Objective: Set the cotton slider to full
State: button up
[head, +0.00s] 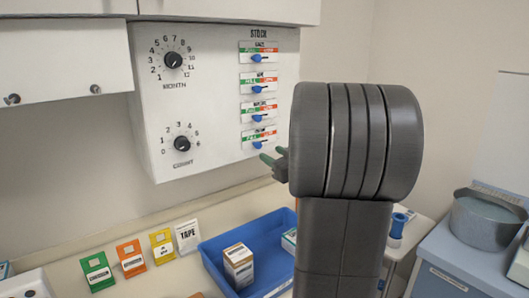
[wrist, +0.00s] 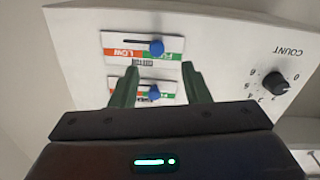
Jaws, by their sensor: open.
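The white STOCK panel (head: 205,90) has several sliders in a column, each with a blue knob and a green and red strip. The slider labels are too small to read, so I cannot tell which is cotton. The lowest slider's knob (head: 257,144) is near the middle of its plate; the wrist view, upside down, shows this knob (wrist: 157,47) on the green side. The slider above it also shows its knob (wrist: 152,92), between my fingers in that view. My gripper (head: 270,160) is open and empty, just below and right of the lowest slider; contact is not visible.
Month (head: 173,60) and count (head: 182,143) dials are left of the sliders. Below stand a blue tray (head: 215,258) with boxes and several coloured cards on the counter. A metal pot (head: 487,222) is at right. My arm hides part of the tray.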

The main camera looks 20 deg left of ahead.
aim_at(261, 145)
jog(key=v, duration=0.7)
jog(key=shift+a, duration=0.15)
jog(key=x, duration=1.4)
jog(key=shift+p, duration=0.4)
jog(key=shift+w+d, duration=0.4)
jog(key=shift+d, duration=0.15)
